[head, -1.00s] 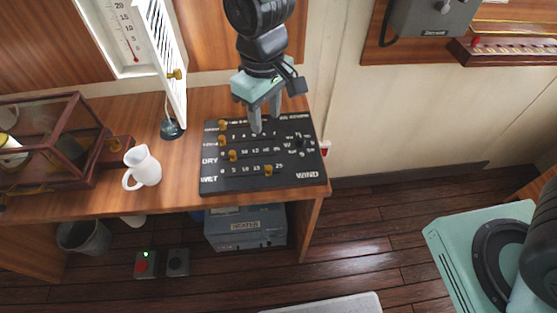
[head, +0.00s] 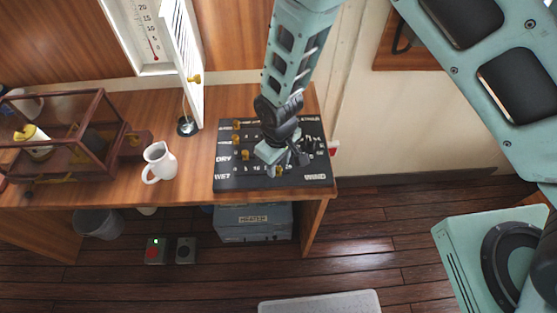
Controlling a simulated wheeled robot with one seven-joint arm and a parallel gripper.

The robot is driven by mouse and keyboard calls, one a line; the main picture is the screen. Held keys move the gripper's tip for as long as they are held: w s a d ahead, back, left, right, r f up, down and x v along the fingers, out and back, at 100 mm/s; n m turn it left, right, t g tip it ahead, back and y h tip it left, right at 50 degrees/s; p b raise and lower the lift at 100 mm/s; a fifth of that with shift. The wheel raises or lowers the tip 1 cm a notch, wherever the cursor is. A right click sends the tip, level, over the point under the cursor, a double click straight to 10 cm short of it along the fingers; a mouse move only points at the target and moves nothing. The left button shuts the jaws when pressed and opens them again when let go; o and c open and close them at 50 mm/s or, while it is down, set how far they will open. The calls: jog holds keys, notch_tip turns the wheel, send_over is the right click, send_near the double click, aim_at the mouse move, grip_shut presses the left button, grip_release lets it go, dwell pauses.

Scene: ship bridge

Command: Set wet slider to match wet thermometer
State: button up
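The black slider board (head: 225,183) lies on the desk, with rows marked DRY, WET and WIND. The WET row's brass knob (head: 279,172) is right of the row's middle, partly covered by my gripper. The DRY knob (head: 245,155) is further left. My gripper (head: 283,170) points down over the board, right at the WET knob; its fingertips are partly hidden, so contact and opening are unclear. A white thermometer (head: 150,35) with a red column shows in the wall cabinet; its top is cut off. I cannot tell whether it is the wet one.
A louvred door (head: 185,55) stands open beside the thermometer. A dark cup (head: 187,126) with a thin cord is below it. A white jug (head: 159,162) and a glass-sided wooden case (head: 65,145) stand to the left. A heater (head: 253,222) is under the desk.

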jog(key=shift+f, duration=0.4)
grip_shut()
jog(key=a+b, duration=0.1)
jog(key=a, duration=0.3)
jog(key=a+b, duration=0.2)
jog(key=a, duration=0.1)
jog(key=a+b, duration=0.2)
jog(key=a, duration=0.2)
jog(key=shift+w+a+f, duration=0.15)
jog(key=shift+w+a, duration=0.1)
jog(key=shift+a, duration=0.05)
jog(key=shift+a+r, duration=0.2)
jog(key=shift+a, duration=0.2)
grip_release()
jog(key=shift+r, duration=0.1)
